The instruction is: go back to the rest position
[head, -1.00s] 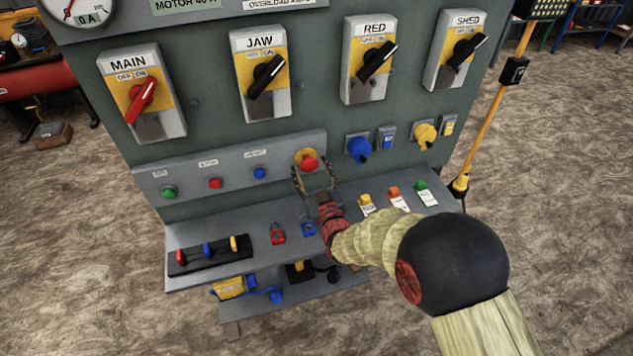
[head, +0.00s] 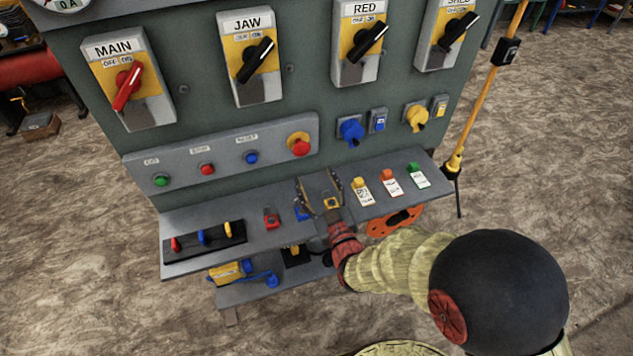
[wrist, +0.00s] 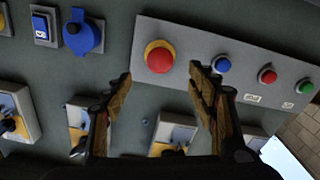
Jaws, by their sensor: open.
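My gripper (head: 319,190) is open and empty in the head view, just over the shelf in front of the control panel. In the wrist view its two fingers (wrist: 160,92) stand well apart, with the panel face beyond them. The red emergency-stop button (head: 299,144) on its yellow base is above and behind the gripper in the head view. It also shows in the wrist view (wrist: 159,57), above the gap between the fingers and apart from them. My gripper partly covers the shelf and the yellow padlock (head: 332,201) behind it.
Switch boxes line the panel above. A yellow pole (head: 483,95) stands at right.

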